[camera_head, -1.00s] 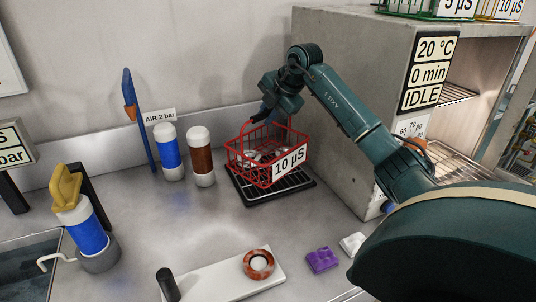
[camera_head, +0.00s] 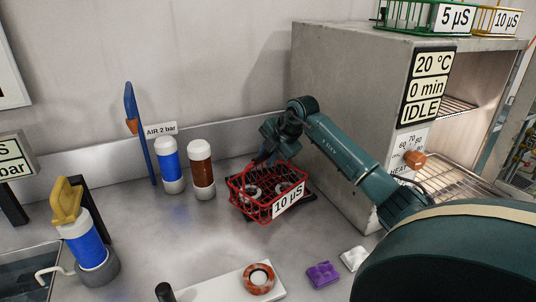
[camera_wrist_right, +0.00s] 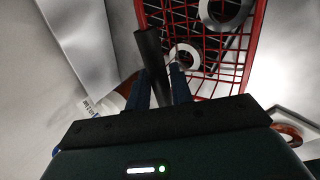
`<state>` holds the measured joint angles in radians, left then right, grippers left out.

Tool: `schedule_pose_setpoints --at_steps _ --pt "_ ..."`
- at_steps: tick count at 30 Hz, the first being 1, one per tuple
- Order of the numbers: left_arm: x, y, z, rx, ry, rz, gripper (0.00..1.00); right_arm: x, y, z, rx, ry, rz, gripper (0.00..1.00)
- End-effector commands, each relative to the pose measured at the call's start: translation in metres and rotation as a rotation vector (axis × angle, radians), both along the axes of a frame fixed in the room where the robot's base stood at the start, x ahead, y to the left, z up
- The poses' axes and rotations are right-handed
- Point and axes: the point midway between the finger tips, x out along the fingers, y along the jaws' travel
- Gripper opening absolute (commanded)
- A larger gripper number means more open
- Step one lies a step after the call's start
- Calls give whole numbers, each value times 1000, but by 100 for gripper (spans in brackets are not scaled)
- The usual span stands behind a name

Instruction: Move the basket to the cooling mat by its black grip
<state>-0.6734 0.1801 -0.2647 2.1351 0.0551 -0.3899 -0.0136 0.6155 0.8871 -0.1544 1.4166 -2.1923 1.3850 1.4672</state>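The red wire basket (camera_head: 238,197) carries a "10 µS" label and holds several metal rings. It sits over the black ribbed cooling mat (camera_head: 309,190), low at its surface; whether it touches fully I cannot tell. My right gripper (camera_head: 263,160) is at the basket's back rim. In the right wrist view the black grip (camera_wrist_right: 150,52) lies between the two fingers (camera_wrist_right: 161,88), which appear closed on it. The basket's red mesh (camera_wrist_right: 205,85) shows beyond them. My left gripper is not in view.
A blue bottle (camera_head: 170,166) and a brown bottle (camera_head: 202,170) stand left of the basket. The grey oven (camera_head: 345,110) rises close on the right. A white board with a brown ring (camera_head: 259,278) and a purple block (camera_head: 322,274) lie in front. Open counter separates them.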

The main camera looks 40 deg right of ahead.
Motion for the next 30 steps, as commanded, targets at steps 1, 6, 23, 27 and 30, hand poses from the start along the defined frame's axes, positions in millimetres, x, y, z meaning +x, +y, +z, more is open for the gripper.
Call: schedule_pose_setpoints --at_steps 1,6,23,27,30 --pt "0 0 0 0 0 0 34 0 0 0 0 -1 0 26" --pt "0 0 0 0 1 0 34 0 0 1 0 -2 0 39" --pt "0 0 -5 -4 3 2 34 -27 -4 42 -5 -5 0 39" --pt "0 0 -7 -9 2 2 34 -43 -5 67 -5 -4 0 39" --pt "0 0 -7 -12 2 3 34 -53 -5 82 -3 -4 -1 39"
